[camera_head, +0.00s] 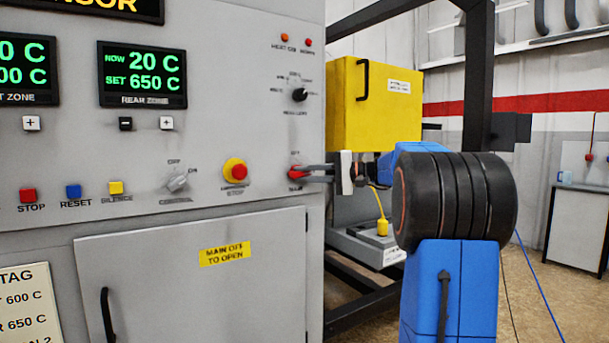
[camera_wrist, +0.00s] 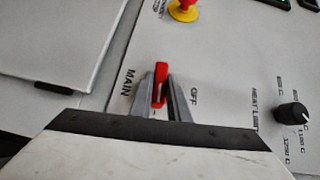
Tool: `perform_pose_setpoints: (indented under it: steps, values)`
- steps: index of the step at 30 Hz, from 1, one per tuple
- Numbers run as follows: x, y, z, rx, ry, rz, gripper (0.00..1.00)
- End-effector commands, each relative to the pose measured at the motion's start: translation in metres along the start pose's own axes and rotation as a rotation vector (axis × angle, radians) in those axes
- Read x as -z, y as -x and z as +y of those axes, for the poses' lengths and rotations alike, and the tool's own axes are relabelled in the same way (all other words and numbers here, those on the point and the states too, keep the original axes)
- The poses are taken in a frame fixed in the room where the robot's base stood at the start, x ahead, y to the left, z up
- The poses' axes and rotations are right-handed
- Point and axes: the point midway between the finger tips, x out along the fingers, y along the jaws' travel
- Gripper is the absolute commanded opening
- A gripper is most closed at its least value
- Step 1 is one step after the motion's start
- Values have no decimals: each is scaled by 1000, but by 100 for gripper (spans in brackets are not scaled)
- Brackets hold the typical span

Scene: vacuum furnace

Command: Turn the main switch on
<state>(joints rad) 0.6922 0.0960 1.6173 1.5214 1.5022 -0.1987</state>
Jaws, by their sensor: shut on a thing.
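The main switch is a red handle on the grey control panel, in the head view at the panel's right edge (camera_head: 295,173). In the wrist view the red handle (camera_wrist: 160,84) stands between the words MAIN and OFF. My gripper (camera_head: 305,172) reaches in from the right, its fingers at the handle. In the wrist view my gripper (camera_wrist: 162,90) has one finger on each side of the red handle and is shut on it. The fingers hide part of the switch's base and any ON mark.
A red and yellow emergency stop button (camera_head: 235,170) is left of the switch. A black heat limit knob (camera_head: 299,95) is above it. The cabinet door (camera_head: 170,285) below has a "MAIN OFF TO OPEN" label. A yellow box (camera_head: 375,105) stands behind my arm.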

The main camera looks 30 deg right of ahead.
Motion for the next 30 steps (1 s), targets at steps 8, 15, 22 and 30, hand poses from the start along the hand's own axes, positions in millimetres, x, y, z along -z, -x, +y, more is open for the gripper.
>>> perform_pose_setpoints:
  steps: [8, 15, 22, 30]
  values:
    - [0, 0, 2, 58, -60, 1, 0]
    - [0, 0, 2, 70, -72, 0, 0]
    - [0, 0, 2, 69, -72, 0, 0]
    - [0, 0, 1, 69, -71, 0, 34]
